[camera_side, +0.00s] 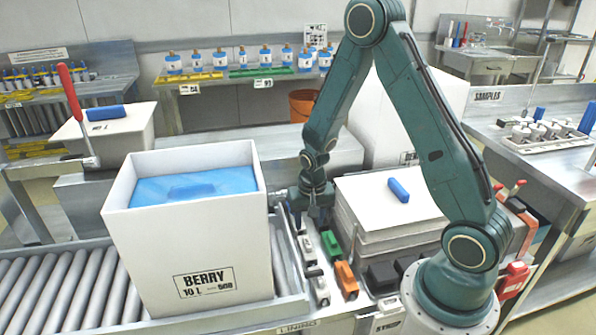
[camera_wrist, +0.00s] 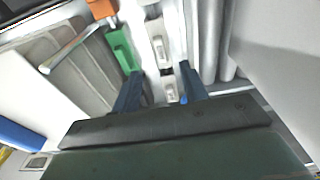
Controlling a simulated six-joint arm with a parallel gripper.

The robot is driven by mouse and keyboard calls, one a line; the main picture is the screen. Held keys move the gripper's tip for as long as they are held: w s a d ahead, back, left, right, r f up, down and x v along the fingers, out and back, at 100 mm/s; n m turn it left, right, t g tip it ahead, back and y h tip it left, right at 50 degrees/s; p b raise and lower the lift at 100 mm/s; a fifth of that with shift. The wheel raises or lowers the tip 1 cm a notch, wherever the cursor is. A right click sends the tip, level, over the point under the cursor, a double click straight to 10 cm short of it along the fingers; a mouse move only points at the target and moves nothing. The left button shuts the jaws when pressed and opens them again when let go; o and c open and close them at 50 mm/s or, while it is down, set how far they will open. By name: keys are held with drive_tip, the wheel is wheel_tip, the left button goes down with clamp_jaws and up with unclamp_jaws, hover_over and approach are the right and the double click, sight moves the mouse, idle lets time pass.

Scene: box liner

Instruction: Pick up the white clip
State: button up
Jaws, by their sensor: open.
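White clips lie in a row in a narrow tray beside the box. In the side view one white clip (camera_side: 308,250) lies just below and left of my gripper (camera_side: 319,222), and another white clip (camera_side: 319,287) lies nearer the camera. In the wrist view my gripper (camera_wrist: 160,72) has its two blue fingers apart. One white clip (camera_wrist: 170,93) shows low between the fingers, partly hidden by the gripper body. Another white clip (camera_wrist: 159,48) lies ahead of the fingertips. My gripper holds nothing that I can see.
A green clip (camera_side: 330,243) and an orange clip (camera_side: 346,279) lie right of the white ones. The white BERRY box (camera_side: 190,250) with its blue liner (camera_side: 195,185) stands close on the left. Stacked sheets (camera_side: 385,225) with a blue roll (camera_side: 398,190) stand on the right.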

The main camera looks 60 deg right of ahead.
hover_over(307, 242)
drive_tip(key=shift+s+a+f, duration=0.15)
drive_tip(key=shift+f, duration=0.65)
drive_tip(key=shift+s+a+f, duration=0.1)
drive_tip(key=shift+f, duration=0.75)
drive_tip(key=shift+s+a+f, duration=0.15)
drive_tip(key=shift+f, duration=0.65)
drive_tip(key=shift+f, duration=0.2)
drive_tip(key=shift+w+d+f, duration=0.15)
drive_tip(key=shift+d+f, duration=0.05)
drive_tip(key=shift+f, duration=1)
drive_tip(key=shift+w+d+f, duration=0.15)
drive_tip(key=shift+f, duration=1.05)
drive_tip(key=c, duration=0.7)
